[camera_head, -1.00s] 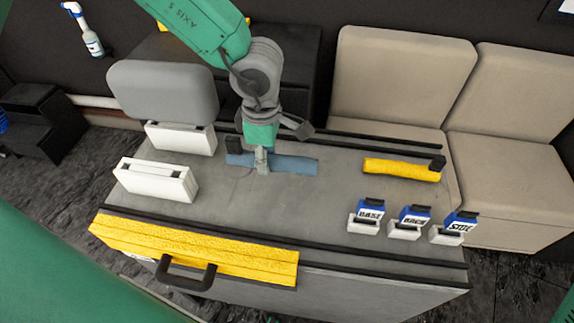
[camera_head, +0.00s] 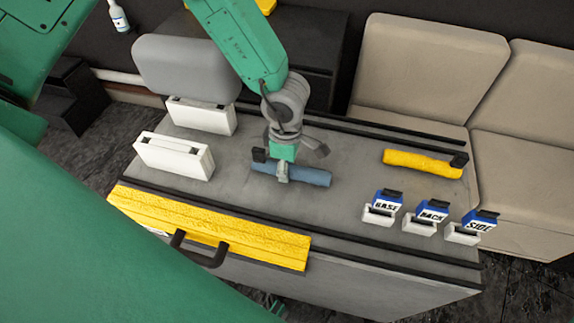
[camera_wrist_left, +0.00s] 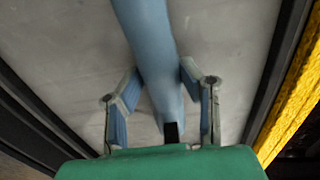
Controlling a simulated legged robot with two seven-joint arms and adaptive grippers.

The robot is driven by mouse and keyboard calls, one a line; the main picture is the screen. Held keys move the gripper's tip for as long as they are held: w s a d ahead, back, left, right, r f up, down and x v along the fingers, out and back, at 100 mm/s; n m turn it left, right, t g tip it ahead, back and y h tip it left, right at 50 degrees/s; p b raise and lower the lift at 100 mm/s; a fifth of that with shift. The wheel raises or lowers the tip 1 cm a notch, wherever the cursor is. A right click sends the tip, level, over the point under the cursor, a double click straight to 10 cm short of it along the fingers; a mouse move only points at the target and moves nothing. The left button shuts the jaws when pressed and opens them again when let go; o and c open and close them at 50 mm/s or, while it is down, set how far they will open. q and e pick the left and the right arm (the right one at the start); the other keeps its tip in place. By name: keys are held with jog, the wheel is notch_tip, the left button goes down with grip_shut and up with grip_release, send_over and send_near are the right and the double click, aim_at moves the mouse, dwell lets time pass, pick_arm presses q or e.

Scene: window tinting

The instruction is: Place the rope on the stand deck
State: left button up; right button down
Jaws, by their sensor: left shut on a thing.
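The rope, a thick blue roll (camera_head: 312,177), lies crosswise under my left gripper (camera_head: 283,172) near the middle of the grey stand deck (camera_head: 338,212). My left gripper points down and is shut on the rope near its left-hand part. In the left wrist view the rope (camera_wrist_left: 148,40) runs between the two fingers (camera_wrist_left: 160,85) and out past the top edge. Whether the rope touches the deck or hangs just above it, I cannot tell. The fingers hide a short stretch of the rope. My right gripper is out of view.
A yellow roll with a black end (camera_head: 420,162) lies at the deck's right. Holders labelled BASE (camera_head: 385,205), BACK (camera_head: 428,214) and SIDE (camera_head: 476,224) stand at front right. White cases (camera_head: 173,156) stand left. Yellow padding (camera_head: 210,232) lines the front. Middle right is clear.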

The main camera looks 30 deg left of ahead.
pick_arm(q)
jog(key=shift+f, duration=0.1)
jog(key=o, duration=1.2)
jog(key=shift+o, duration=0.2)
notch_tip(320, 180, up, 12)
jog(key=shift+p, duration=0.45)
jog(key=shift+s, duration=0.1)
